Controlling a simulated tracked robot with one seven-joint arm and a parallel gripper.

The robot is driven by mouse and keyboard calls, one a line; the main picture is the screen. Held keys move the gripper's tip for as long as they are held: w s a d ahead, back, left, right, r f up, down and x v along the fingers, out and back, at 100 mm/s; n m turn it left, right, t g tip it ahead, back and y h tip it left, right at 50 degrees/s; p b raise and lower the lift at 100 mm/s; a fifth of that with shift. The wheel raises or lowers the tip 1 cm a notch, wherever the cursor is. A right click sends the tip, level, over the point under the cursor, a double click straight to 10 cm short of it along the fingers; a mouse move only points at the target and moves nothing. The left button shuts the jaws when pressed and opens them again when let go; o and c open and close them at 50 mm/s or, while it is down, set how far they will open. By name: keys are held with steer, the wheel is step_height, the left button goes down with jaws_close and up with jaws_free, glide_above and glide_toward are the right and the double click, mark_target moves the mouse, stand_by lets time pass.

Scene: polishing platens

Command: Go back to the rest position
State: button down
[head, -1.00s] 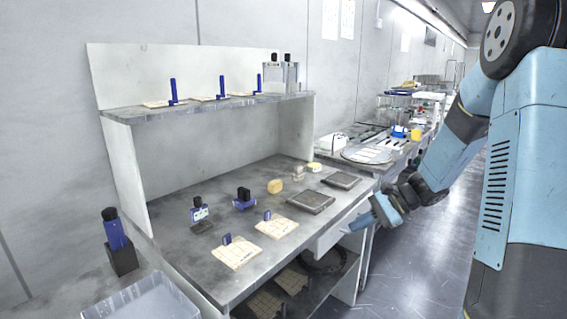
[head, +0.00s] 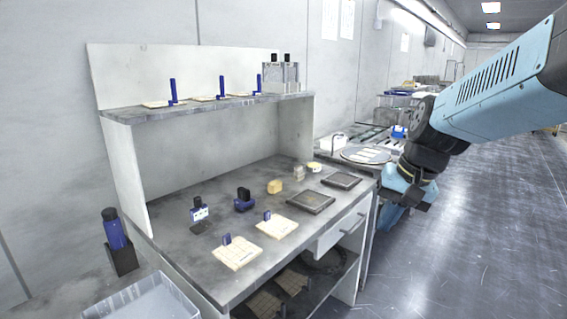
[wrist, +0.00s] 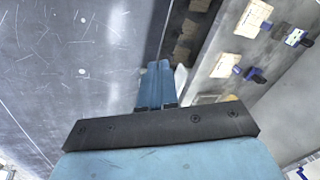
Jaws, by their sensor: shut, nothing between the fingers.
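My gripper (head: 386,222) hangs at the right front end of the workbench (head: 215,268), pointing down beside the drawer side. In the wrist view my gripper (wrist: 158,68) shows two blue fingers close together with nothing between them. They point along the floor beside the bench edge. My blue arm comes in from the right of the head view and bends down at a dark joint. The fingertips are partly dark and small in the head view, so their gap to the bench is hard to judge.
The bench carries tan tile plates (head: 237,253), dark square plates (head: 311,201), a yellow block (head: 275,187) and blue-and-black tools (head: 244,199). A grey bin (head: 150,300) stands at lower left. A second bench with a round platen (head: 366,154) lies behind. The floor (head: 470,230) at right is clear.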

steer(key=s+d+r+n+t+h, duration=0.2)
steer(key=s+d+r+n+t, duration=0.1)
steer(key=s, duration=0.4)
steer(key=shift+s+r+h, duration=0.3)
steer(key=shift+r, duration=0.45)
steer(key=shift+s, duration=0.15)
